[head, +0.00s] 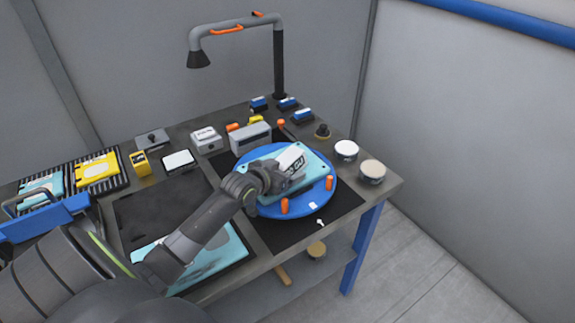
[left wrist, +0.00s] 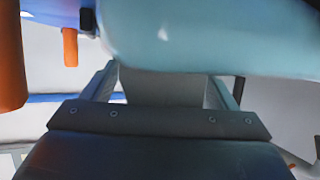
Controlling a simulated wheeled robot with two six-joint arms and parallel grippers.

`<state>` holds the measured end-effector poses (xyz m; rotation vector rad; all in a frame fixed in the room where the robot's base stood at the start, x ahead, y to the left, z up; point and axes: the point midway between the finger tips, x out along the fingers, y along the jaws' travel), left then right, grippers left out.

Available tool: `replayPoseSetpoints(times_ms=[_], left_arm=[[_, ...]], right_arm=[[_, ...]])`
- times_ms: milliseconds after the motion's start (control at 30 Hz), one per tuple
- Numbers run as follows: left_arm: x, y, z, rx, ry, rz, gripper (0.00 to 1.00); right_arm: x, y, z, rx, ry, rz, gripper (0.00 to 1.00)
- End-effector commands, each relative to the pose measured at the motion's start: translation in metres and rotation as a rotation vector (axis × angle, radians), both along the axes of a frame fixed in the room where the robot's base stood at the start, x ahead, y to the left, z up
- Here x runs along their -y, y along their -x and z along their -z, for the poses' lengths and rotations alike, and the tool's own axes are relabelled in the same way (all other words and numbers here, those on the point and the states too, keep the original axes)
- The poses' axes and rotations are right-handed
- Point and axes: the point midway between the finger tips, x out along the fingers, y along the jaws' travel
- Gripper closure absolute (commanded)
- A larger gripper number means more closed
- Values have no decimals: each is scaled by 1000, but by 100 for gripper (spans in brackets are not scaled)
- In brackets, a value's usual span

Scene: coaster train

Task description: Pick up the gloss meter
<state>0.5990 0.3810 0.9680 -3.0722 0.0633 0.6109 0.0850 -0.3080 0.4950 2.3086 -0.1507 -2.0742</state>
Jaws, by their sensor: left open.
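A light box with a dark "GU" readout, which looks like the gloss meter (head: 291,157), sits on the teal panel (head: 312,171) on the blue round turntable (head: 268,151). My left gripper (head: 278,181) is open at the panel, right beside the meter, and hides part of it. In the left wrist view the open fingers (left wrist: 165,88) flank a grey block whose identity I cannot tell. The teal panel (left wrist: 225,40) fills the top of that view. My right gripper is not in view.
Orange pegs (head: 284,206) stand on the turntable. A grey box (head: 250,136) and a white device (head: 206,139) stand behind it. Round tins (head: 372,171) are at the right edge. A lamp arm (head: 279,60) rises at the back.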

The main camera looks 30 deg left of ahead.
Motion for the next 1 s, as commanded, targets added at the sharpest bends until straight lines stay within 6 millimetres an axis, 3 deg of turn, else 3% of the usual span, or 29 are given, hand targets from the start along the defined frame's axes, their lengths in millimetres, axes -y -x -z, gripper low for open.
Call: replayPoseSetpoints(times_ms=[67,567,800,1000], left_arm=[[0,0,0,0,0,0,20],[0,0,-1,3,-1,0,84],[0,0,-5,4,-1,2,84],[0,-1,-35,8,-5,3,84]], right_arm=[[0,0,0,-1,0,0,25],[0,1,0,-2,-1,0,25],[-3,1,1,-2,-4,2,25],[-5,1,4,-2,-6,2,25]])
